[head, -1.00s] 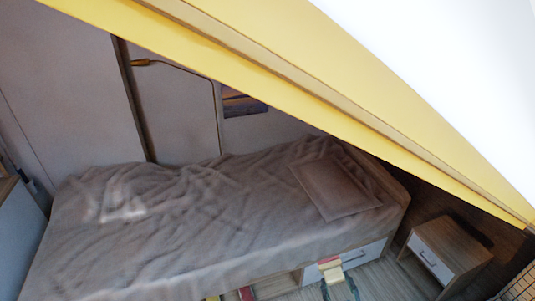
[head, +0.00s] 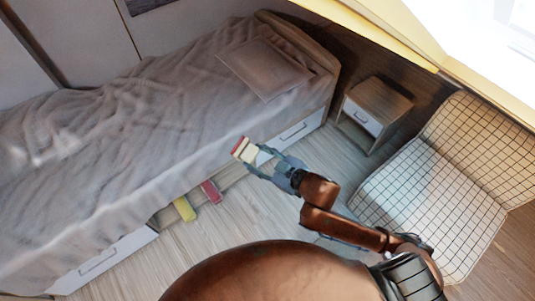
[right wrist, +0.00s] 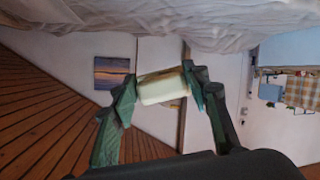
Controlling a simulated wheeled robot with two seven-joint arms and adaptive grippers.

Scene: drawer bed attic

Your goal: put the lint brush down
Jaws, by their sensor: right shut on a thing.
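My right gripper (head: 257,161) is shut on the lint brush (head: 243,150), a small cream block with a red end in the head view. It is in front of the long side of the bed (head: 120,130), near its drawer front. In the right wrist view the lint brush (right wrist: 162,88) shows as a cream, roller-like body between the two green fingers, in the air with nothing seen under it. My left gripper is not in view.
A yellow item (head: 184,209) and a red item (head: 210,191) are low by the bed's side. A nightstand (head: 374,108) stands beyond the bed's corner. A checkered chair (head: 440,185) is at the right. The wooden floor (head: 235,215) between is largely clear.

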